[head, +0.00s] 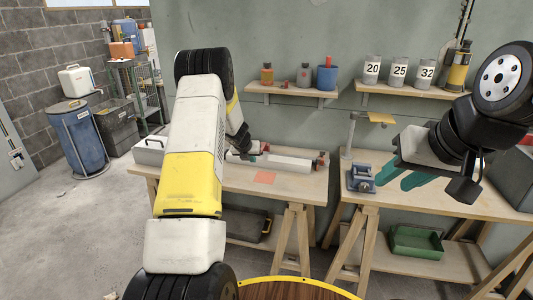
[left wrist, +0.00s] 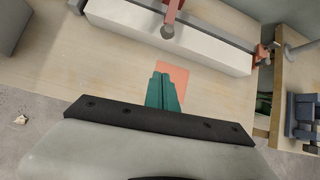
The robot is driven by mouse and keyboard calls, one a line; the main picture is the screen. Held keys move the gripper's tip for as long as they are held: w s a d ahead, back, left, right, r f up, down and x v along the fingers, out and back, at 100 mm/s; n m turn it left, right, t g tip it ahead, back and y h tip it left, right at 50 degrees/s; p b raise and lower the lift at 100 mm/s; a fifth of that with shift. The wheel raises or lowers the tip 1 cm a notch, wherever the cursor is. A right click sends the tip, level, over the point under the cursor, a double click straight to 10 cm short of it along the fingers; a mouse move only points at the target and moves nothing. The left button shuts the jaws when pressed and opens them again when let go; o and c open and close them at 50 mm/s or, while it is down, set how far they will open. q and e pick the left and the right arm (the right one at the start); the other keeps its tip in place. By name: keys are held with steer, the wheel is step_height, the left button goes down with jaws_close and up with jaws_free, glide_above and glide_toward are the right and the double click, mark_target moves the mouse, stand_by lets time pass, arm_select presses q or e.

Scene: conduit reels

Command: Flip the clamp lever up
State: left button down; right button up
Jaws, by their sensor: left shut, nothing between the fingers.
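A red clamp lever (left wrist: 173,12) with a dark round end stands at the top of the left wrist view, beside a long white block (left wrist: 205,48) on the workbench (left wrist: 110,60). A dark bar runs along the block to a red end piece (left wrist: 262,52). In the head view the white block (head: 290,163) is partly hidden by my left arm. My left gripper (left wrist: 163,78) has its teal fingers together and empty, apart from the lever in the picture. It shows small in the head view (head: 264,147). My right gripper (head: 391,187) is open and empty, its two fingers spread.
An orange square (head: 265,178) lies on the bench in front of the block. A blue-grey vise (head: 361,179) stands on the right bench, below my right gripper's side. Shelves with cans (head: 398,72) hang on the wall. A green bin (head: 416,241) sits below.

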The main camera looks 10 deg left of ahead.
arm_select(q)
steer(key=x, duration=0.8)
steer(key=shift+w+d+f, duration=0.1)
steer(key=shift+w+f, duration=0.05)
steer(key=shift+f, duration=0.25)
steer(key=shift+w+r, duration=0.75)
steer(key=shift+r, duration=0.3)
steer(key=shift+w+r, duration=0.4)
steer(key=shift+r, duration=0.25)
